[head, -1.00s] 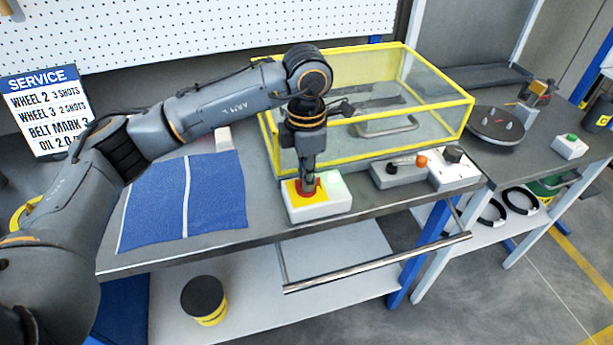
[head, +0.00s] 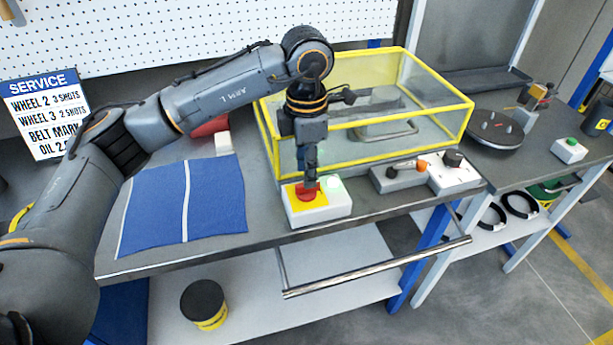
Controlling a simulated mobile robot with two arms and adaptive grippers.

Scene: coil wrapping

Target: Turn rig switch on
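To the right are a grey box with an orange-tipped lever (head: 408,166) and a white box with a black rotary knob (head: 453,158). No label shows which one is the rig switch. My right gripper is not in view.
A yellow-framed clear guard (head: 440,108) stands behind the boxes. A blue cloth (head: 215,205) lies left of the control box. A metal rail (head: 380,266) runs along the table front.

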